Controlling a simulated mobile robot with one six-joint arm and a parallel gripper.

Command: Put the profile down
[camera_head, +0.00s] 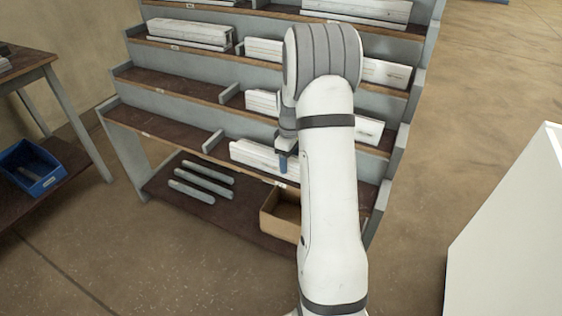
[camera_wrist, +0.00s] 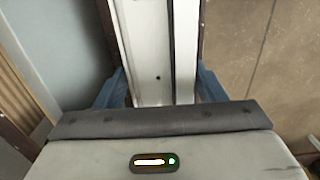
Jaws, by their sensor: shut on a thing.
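My gripper (camera_head: 287,163) is at the lowest tier of the stepped rack, partly hidden behind my arm in the head view. In the wrist view, its blue fingers (camera_wrist: 160,88) are on both sides of a long white profile (camera_wrist: 146,50), shut on it. The profile has a groove along it and a small dark hole. In the head view, a white profile (camera_head: 258,156) lies lengthwise at the lowest tier, beside the gripper. My arm covers its right part. I cannot tell whether it rests on the shelf or is just above it.
The rack (camera_head: 160,128) holds more white profiles on upper tiers; low dividers split the tiers. A blue bin (camera_head: 32,168) is at the left, a white block (camera_head: 515,240) at the right.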

